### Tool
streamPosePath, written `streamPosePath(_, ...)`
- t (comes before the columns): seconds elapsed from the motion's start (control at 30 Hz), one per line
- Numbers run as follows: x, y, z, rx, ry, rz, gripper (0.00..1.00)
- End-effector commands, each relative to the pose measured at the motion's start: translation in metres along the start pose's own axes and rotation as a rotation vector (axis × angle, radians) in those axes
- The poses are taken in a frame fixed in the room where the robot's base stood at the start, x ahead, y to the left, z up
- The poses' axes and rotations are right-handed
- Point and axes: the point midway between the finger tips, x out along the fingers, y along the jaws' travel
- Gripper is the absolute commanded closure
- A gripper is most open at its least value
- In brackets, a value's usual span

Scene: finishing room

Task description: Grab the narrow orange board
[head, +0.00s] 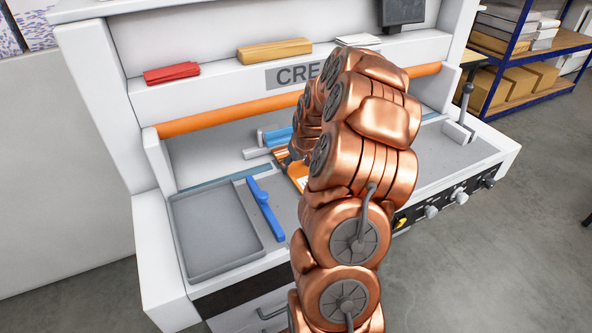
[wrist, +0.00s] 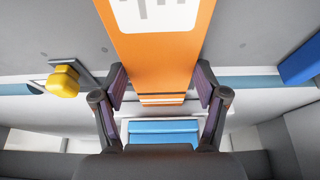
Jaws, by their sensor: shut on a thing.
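The narrow orange board (wrist: 158,55) runs away from the wrist camera between my fingers and carries a white label with grey marks. My gripper (wrist: 160,82) has one finger at each long edge of the board and is shut on it. In the head view, only a small part of the orange board (head: 298,173) shows on the machine's grey bed. My copper-coloured arm hides the rest of the board and most of the gripper there.
A blue handled tool (head: 265,208) and a grey tray (head: 214,232) lie left of the board. A light-blue block (head: 278,136) is behind it. An orange roller (head: 230,112) spans the machine. A yellow knob (wrist: 63,80) shows at left in the wrist view.

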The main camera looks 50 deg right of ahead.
Motion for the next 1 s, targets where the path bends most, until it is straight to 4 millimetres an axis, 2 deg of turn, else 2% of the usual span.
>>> streamPosePath(0.03, 0.000, 0.000, 0.000, 0.000, 0.000, 0.000, 0.54)
streamPosePath(0.2, 0.000, 0.000, 0.000, 0.000, 0.000, 0.000, 0.69)
streamPosePath(0.57, -0.006, 0.000, 0.004, 0.000, 0.000, 0.000, 0.69)
streamPosePath(0.73, -0.022, 0.000, 0.011, 0.000, 0.003, 0.000, 0.69)
streamPosePath(1.0, -0.055, 0.001, 0.038, 0.001, 0.004, 0.002, 0.69)
